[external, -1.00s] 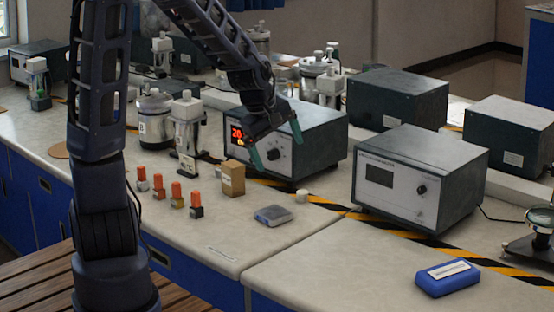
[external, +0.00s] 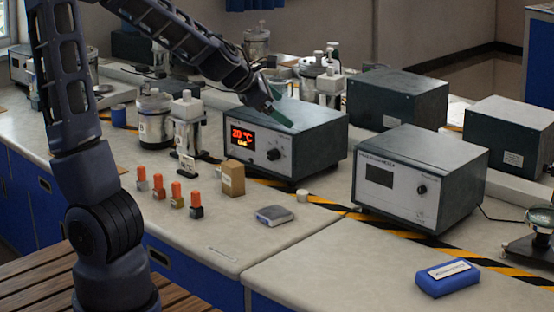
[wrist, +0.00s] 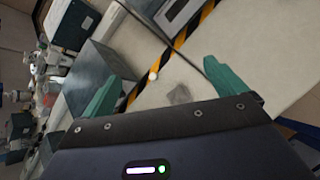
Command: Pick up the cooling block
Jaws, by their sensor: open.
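No readable label names a cooling block. A blue block (external: 447,284) with a white label on top lies flat at the front right of the bench in the external view and may be it; I cannot be sure. It cannot be made out in the wrist view. My gripper (external: 268,108) is up by the instrument with the lit red display, far to the left of and behind the blue block. Its two teal fingers are spread with nothing between them, as the wrist view also shows (wrist: 162,66).
Orange-topped pieces (external: 177,194), a cardboard box (external: 232,179), a small scale (external: 274,215) and a white cap (external: 302,195) stand mid-bench. The display instrument (external: 290,150) and a grey meter box (external: 420,180) stand behind. The bench around the blue block is clear.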

